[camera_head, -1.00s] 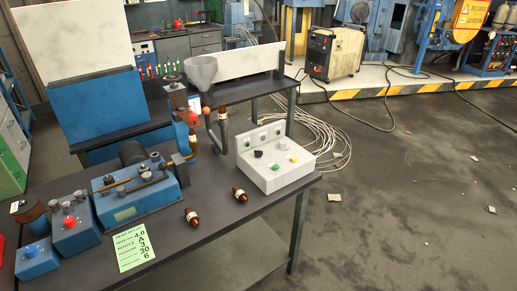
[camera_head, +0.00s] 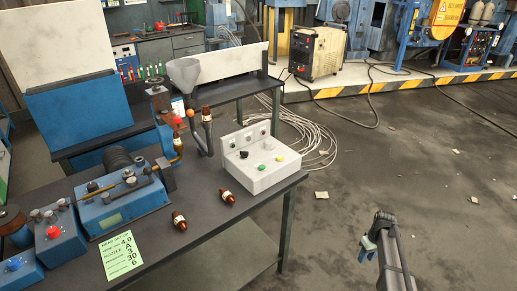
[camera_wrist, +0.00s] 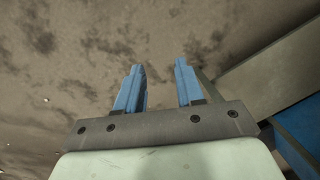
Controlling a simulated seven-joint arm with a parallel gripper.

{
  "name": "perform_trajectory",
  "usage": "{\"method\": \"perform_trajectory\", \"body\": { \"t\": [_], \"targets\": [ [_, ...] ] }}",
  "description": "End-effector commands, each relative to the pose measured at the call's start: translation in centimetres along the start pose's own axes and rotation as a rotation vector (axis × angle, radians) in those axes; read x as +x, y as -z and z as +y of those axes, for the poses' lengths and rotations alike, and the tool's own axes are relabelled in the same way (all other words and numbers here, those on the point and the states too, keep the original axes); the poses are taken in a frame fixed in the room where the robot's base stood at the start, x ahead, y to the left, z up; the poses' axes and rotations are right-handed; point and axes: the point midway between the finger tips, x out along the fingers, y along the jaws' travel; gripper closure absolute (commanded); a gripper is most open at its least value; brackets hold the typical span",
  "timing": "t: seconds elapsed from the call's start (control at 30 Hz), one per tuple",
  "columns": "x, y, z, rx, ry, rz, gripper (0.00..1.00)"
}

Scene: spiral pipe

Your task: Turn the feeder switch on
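A white control box (camera_head: 262,165) stands on the right end of the dark table. Its sloped top carries a black knob (camera_head: 244,154), a green button (camera_head: 262,167), a yellow button (camera_head: 279,158) and a pale round knob. Small indicators sit on its raised back. I cannot read any label that marks the feeder switch. My gripper (camera_head: 368,247) is at lower right in the head view, beyond the table's right edge and apart from the box. In the wrist view its two blue fingers (camera_wrist: 159,75) are spread with nothing between them.
Cables (camera_head: 310,140) lie on the floor behind. Floor at right is mostly clear.

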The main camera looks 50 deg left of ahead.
Motion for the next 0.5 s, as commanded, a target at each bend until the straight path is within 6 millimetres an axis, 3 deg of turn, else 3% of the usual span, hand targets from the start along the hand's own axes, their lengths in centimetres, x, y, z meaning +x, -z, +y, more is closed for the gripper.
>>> {"method": "perform_trajectory", "body": {
  "t": [0.03,0.1,0.27,0.5],
  "targets": [
    [-2.0,3.5,-0.2,-0.05,-0.013,0.017,0.63],
    [-4.5,7.1,-1.1,-0.117,-0.026,0.036,0.63],
    [-10.9,15.1,-4.0,-0.268,-0.059,0.083,0.63],
    [-21.6,26.2,-10.7,-0.498,-0.108,0.15,0.63]
  ]
}}
